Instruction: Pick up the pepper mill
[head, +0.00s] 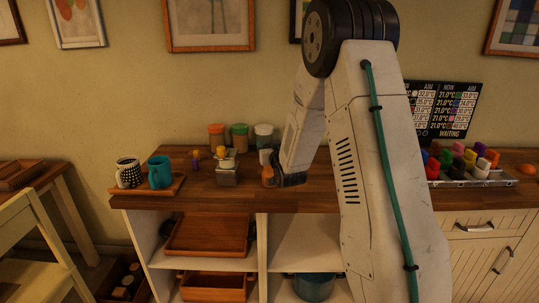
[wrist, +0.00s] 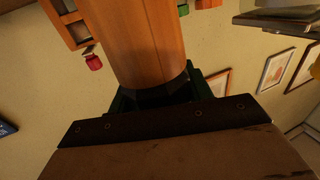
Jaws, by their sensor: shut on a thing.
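The pepper mill, seen as a smooth orange-brown wooden cylinder (wrist: 140,40), fills the upper middle of the wrist view. My gripper (wrist: 155,95) is shut on it, its dark jaws around the near end of the wood. The mill's far end runs out of the frame. In the head view my gripper (head: 287,178) is low over the wooden counter, and a small orange-brown part of the mill (head: 267,176) shows at its left side. My arm hides the rest, and I cannot tell whether the mill touches the counter.
A tray (head: 176,186) with two mugs stands left on the counter (head: 220,199). A metal box (head: 227,177) and several jars (head: 239,137) stand left of my gripper. A rack of coloured items (head: 470,178) and a dark display board (head: 443,108) are at right. Shelves (head: 210,268) lie below.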

